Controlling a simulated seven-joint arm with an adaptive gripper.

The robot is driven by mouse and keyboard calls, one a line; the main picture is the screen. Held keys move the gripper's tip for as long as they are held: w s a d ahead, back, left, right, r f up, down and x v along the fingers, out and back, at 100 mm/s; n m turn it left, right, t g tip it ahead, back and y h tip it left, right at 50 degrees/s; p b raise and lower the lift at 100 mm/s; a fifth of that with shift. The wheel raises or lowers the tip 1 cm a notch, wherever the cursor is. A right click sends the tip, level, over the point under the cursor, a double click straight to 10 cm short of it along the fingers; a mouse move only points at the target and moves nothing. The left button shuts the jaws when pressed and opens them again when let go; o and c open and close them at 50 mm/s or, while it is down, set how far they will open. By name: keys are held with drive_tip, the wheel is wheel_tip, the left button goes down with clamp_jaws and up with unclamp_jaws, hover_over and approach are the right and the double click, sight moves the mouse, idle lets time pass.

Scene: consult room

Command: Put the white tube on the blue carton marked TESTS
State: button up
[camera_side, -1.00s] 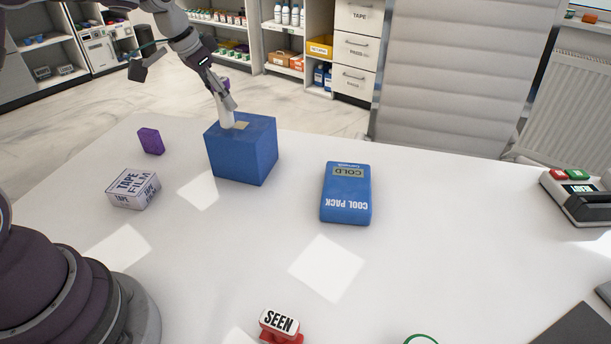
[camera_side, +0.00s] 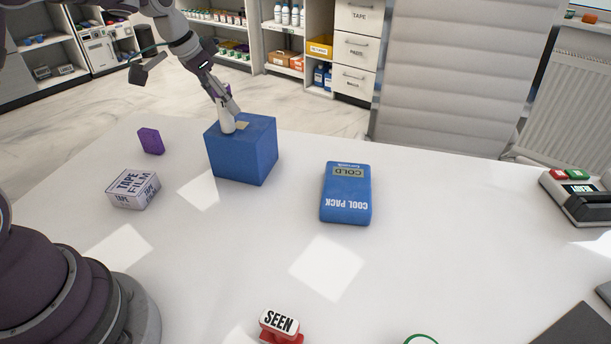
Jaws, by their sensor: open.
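The blue carton (camera_side: 240,158) stands on the white table at centre left; no TESTS mark shows on the faces I see. The white tube (camera_side: 227,127) is upright on the carton's top, towards its left side, and its foot appears to touch the top. My gripper (camera_side: 228,107) is at the tube's upper end, pointing down, with its jaws open around or just beside it. The fingers hide the upper part of the tube, so I cannot tell whether they still touch it.
A purple block (camera_side: 151,141) and a TAPE FILM box (camera_side: 134,189) lie left of the carton. A blue cool pack (camera_side: 346,192) lies to its right. A SEEN stamp (camera_side: 280,325) is at the front edge. The middle of the table (camera_side: 250,240) is clear.

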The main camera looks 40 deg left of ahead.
drive_tip(key=d+v, duration=0.1)
drive_tip(key=v, duration=1.1)
drive_tip(key=s+d+n, duration=0.1)
drive_tip(key=s+d, duration=0.6)
drive_tip(key=d, duration=0.2)
drive_tip(key=s+d+f+n+t, duration=0.1)
drive_tip(key=s+f, duration=0.3)
drive_tip(key=s, duration=0.3)
drive_tip(key=shift+f+y, duration=0.4)
